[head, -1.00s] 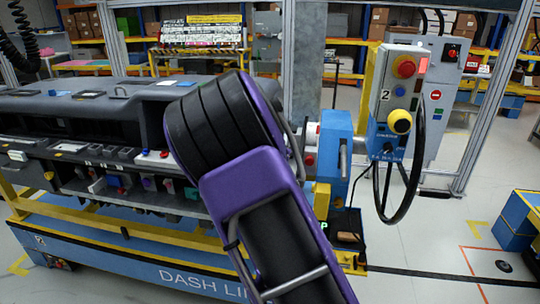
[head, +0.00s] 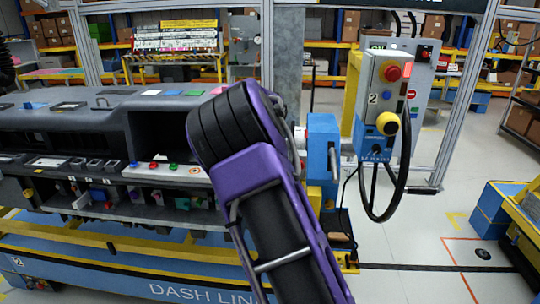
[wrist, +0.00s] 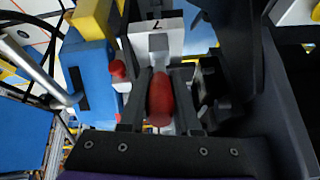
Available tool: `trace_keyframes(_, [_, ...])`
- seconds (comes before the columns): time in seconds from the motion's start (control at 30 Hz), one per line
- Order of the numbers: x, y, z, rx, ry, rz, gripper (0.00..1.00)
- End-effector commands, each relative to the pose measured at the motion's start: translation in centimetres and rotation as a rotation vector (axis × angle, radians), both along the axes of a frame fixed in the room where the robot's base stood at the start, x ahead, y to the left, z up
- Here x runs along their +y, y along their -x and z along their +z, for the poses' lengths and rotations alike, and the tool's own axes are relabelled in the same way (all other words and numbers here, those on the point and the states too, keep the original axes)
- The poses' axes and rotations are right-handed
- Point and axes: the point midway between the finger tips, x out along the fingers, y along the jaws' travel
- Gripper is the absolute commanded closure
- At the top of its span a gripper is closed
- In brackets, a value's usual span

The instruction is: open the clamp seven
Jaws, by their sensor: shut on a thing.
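Clamp seven shows in the wrist view: its red handle (wrist: 160,98) stands in front of a white block (wrist: 156,37) marked 7. My gripper (wrist: 161,82) has its two dark fingers on either side of the red handle and is shut on it. A second, smaller red knob (wrist: 118,69) is just left of the fingers. A blue fixture block (wrist: 88,78) stands further left. In the head view my purple and black arm hides the gripper and the clamp; the blue fixture (head: 322,150) shows just right of the arm.
The dark dashboard module (head: 70,125) lies left of my arm on a blue and yellow line frame. In the wrist view a dark panel wall (wrist: 285,95) is close on the right.

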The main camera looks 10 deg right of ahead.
Motion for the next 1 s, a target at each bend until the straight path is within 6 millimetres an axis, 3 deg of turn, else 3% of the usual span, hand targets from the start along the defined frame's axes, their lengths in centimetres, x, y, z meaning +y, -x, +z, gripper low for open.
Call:
trace_keyframes(0.4, [-0.42,-0.82,0.61,0.17,-0.061,0.0,1.0])
trace_keyframes(1.0, [-0.46,-0.99,0.74,0.208,-0.075,-0.001,1.0])
